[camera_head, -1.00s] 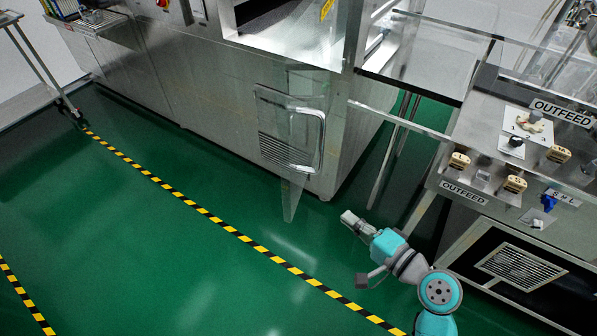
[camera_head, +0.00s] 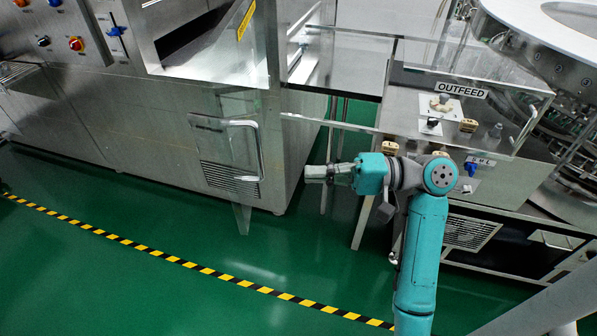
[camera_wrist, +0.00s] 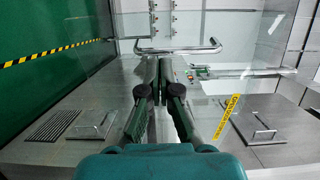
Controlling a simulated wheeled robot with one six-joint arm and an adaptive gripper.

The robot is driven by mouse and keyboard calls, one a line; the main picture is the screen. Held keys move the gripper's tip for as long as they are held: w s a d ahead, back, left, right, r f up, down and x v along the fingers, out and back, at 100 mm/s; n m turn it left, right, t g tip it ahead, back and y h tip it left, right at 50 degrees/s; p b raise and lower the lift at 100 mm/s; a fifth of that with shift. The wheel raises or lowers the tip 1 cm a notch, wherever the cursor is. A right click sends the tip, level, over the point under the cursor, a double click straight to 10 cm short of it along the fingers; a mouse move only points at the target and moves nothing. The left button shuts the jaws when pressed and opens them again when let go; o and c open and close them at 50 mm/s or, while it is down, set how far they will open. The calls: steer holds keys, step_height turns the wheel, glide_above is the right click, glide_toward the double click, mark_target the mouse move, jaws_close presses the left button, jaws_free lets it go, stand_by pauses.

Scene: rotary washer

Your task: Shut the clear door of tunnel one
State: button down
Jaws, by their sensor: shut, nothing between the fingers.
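The clear door (camera_head: 238,215) stands out from the lower front of the steel machine, swung open, with a bent silver handle (camera_head: 259,150) on it. My gripper (camera_head: 306,173) is to the right of the door in the head view, shut and empty, pointing left towards it. In the wrist view, my gripper's fingertips (camera_wrist: 165,60) are together just below a silver bar handle (camera_wrist: 180,49) on a see-through panel. I cannot tell whether they touch it. No tunnel number is readable.
A steel machine (camera_head: 150,130) with a louvred vent stands behind the door. An OUTFEED control panel (camera_head: 440,105) with knobs is at the right, behind my arm. Green floor (camera_head: 100,270) with a yellow-black stripe (camera_head: 190,263) lies open in front.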

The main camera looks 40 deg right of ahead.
mark_target(238, 174)
steer(key=x, duration=1.2)
steer(key=shift+w, duration=0.2)
steer(key=shift+a, duration=0.1)
